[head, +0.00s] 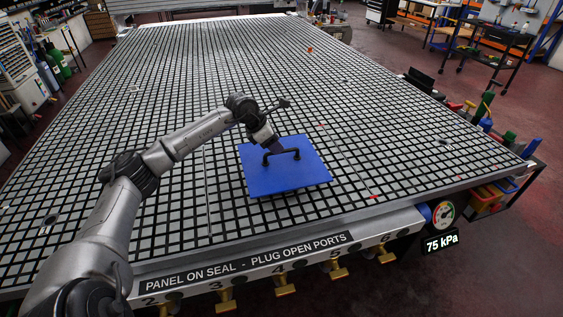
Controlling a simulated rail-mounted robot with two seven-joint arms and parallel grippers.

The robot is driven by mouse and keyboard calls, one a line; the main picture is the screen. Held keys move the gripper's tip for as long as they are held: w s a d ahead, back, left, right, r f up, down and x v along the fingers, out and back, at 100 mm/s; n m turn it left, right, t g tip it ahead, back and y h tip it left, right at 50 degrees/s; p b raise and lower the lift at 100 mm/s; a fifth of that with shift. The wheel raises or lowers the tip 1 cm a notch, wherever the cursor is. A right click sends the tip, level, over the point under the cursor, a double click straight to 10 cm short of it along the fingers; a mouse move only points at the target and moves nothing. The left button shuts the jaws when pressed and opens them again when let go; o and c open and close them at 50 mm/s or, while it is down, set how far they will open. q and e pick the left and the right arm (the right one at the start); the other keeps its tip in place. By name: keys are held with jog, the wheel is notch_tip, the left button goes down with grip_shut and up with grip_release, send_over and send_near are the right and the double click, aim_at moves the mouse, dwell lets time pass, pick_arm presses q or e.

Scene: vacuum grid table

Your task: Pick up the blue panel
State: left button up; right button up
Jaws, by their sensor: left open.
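The blue panel (265,181) is a flat square lying on the grid table (130,130) near its front edge. A black bar handle (281,154) stands up from its top. My left gripper (275,147) is over the panel's far left part, close to the handle, pointing down. It is open. I cannot tell whether its fingers touch the handle or are just behind it. My right gripper is not in view.
The front rail (250,262) carries a label, numbered ports and several brass valves (338,272). A gauge (443,213) with a 75 kPa readout is at the right corner. Tools and bins line the right edge. A small orange thing (309,49) stands far back. Most of the table is clear.

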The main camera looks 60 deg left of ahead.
aim_at(282, 156)
pick_arm(q)
jog(key=shift+b+x, duration=0.4)
jog(key=shift+x, duration=1.9)
jog(key=shift+s, duration=0.1)
grip_shut()
